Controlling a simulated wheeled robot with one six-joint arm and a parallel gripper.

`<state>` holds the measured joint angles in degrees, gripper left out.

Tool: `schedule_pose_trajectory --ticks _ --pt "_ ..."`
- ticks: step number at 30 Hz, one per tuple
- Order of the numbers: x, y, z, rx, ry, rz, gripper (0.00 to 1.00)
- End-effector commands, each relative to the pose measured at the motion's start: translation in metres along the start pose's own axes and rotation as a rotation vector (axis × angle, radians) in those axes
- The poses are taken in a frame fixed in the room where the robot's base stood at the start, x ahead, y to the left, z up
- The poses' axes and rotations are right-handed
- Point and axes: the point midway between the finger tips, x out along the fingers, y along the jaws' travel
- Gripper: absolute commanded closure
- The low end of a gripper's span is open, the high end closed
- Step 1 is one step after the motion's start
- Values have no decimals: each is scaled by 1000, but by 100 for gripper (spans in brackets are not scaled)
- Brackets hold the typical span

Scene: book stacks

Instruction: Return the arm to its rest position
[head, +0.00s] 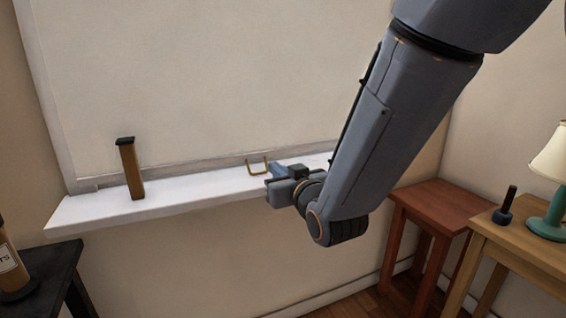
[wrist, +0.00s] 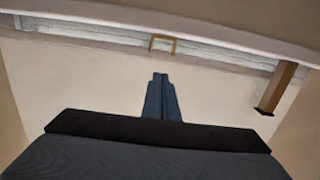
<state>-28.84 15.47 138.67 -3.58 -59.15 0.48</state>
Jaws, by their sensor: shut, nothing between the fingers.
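My gripper (head: 272,181) is at the end of my arm, which reaches down from the upper right in the head view. It is over or just in front of the white sill, close to a small brass U-shaped handle (head: 249,170). In the wrist view my gripper's fingers (wrist: 160,77) are together with nothing between them. The brass handle (wrist: 152,44) shows beyond the fingertips, apart from them in that picture. My arm hides the right part of the sill.
The white sill (head: 85,212) runs along the wall below a pale panel. A brown block with a dark top (head: 131,170) stands on its left. A red-brown table (head: 440,201), a wooden table (head: 520,248) with a lamp (head: 548,224) and a dark-handled object (head: 504,213) are right. A black table (head: 45,270) with a bottle (head: 8,262) is left.

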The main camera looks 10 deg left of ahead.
Motion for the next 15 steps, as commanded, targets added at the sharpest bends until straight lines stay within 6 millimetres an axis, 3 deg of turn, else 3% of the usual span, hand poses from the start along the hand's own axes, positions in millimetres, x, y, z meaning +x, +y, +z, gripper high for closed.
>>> schedule_pose_trajectory --ticks 5,8,15 --pt "-17 32 26 14 -171 62 100" --pt "-39 57 50 36 -331 112 100" --pt "-125 99 105 127 -726 216 100"
